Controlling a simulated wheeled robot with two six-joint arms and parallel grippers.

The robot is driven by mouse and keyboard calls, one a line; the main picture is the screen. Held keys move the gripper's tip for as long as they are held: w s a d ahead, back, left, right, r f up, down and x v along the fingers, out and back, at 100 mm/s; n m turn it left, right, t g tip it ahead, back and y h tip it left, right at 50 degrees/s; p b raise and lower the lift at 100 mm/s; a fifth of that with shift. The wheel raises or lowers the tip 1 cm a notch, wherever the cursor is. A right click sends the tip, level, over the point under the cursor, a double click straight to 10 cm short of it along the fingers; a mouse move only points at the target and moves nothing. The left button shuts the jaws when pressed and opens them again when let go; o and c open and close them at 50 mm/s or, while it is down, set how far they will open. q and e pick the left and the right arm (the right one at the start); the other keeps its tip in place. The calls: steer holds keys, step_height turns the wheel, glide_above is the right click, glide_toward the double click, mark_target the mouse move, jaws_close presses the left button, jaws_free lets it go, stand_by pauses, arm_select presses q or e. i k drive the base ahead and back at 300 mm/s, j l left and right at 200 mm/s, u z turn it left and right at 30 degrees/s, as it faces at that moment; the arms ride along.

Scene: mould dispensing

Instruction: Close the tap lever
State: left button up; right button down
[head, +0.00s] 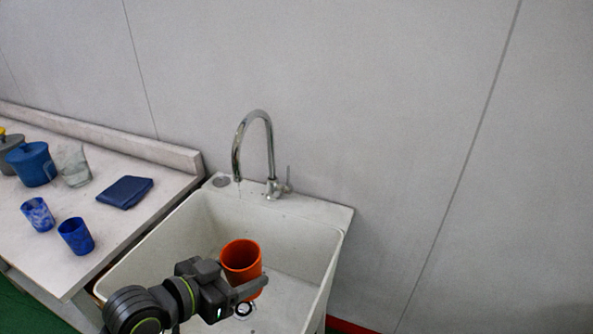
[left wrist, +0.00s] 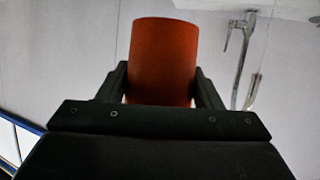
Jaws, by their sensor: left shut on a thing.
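The chrome tap (head: 270,140) stands at the sink's back edge, its spout curving forward and left. Its thin lever (head: 288,179) sticks up on the right side of the tap's base. A faint thin streak shows under the spout. My left gripper (head: 248,287) is shut on an orange cup (head: 240,256), in front of the tap and apart from it. The cup looks roughly upright, with its mouth up. In the left wrist view the cup (left wrist: 163,60) sits between both fingers, and the tap (left wrist: 243,58) shows at upper right. My right gripper is not in view.
On the counter (head: 150,222) at left are blue cups (head: 76,236), a folded blue cloth (head: 125,192), a clear glass (head: 73,166) and a blue pot (head: 31,165). A wall stands close behind the tap.

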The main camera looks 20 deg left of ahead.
mark_target(288, 189)
steer(key=u, duration=0.75)
steer(key=j+u, duration=0.55)
steer(key=u, duration=0.15)
steer(key=i+j, duration=0.1)
steer(key=j, duration=0.35)
steer(key=i, duration=0.05)
